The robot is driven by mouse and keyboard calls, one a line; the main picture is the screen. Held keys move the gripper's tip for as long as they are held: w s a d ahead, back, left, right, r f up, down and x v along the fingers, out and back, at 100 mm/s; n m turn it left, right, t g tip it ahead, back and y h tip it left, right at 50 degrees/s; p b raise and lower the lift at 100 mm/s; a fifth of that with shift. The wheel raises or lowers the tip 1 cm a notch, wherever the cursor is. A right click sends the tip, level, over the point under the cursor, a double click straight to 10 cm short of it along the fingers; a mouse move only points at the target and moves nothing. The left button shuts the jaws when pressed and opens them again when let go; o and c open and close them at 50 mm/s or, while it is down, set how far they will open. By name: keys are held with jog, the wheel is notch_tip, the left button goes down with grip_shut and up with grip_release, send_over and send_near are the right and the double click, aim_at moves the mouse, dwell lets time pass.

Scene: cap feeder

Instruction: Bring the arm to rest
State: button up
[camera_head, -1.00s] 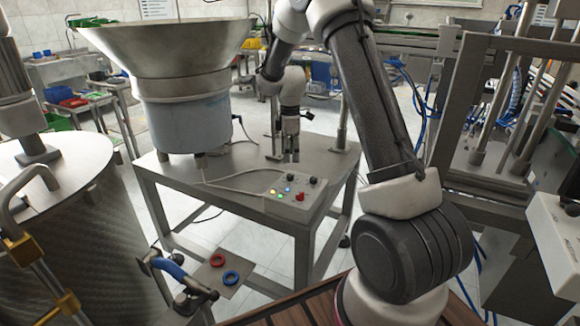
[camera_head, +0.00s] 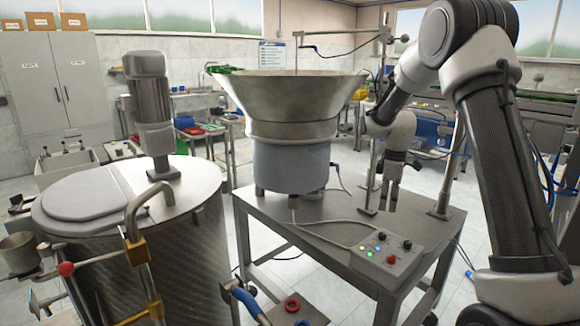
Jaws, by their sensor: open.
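My gripper (camera_head: 389,194) hangs pointing down above the right part of the metal table (camera_head: 330,221), behind the control box. Its two fingers are apart with nothing seen between them. My arm is folded at the right of the picture, with its wrist beside the feeder bowl. The cap feeder, a wide metal bowl (camera_head: 290,100) on a grey-blue drum (camera_head: 290,165), stands on the table to the left of my gripper. The control box (camera_head: 386,255) with lit buttons and a red knob sits at the table's front edge.
A large steel tank (camera_head: 160,240) with a motor (camera_head: 150,110) on its lid stands at the left. A red ring (camera_head: 292,305) lies on a small plate at the bottom. A post (camera_head: 445,170) rises at the table's right. Cabinets (camera_head: 60,85) stand at the back left.

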jog(key=s+r+m+t, duration=0.1)
jog(key=s+r+m, duration=0.3)
jog(key=s, duration=0.8)
jog(key=s+r+m+t, duration=0.2)
jog(key=s+r+m, duration=0.2)
jog(key=s+r, duration=0.3)
jog(key=s+r+m+t, duration=0.1)
jog(key=s+r+m, duration=0.3)
jog(key=s, duration=1.3)
notch_tip(320, 180, up, 2)
jog(key=shift+a+r+m, duration=0.2)
jog(key=shift+a+m, duration=0.1)
jog(key=shift+m, duration=0.1)
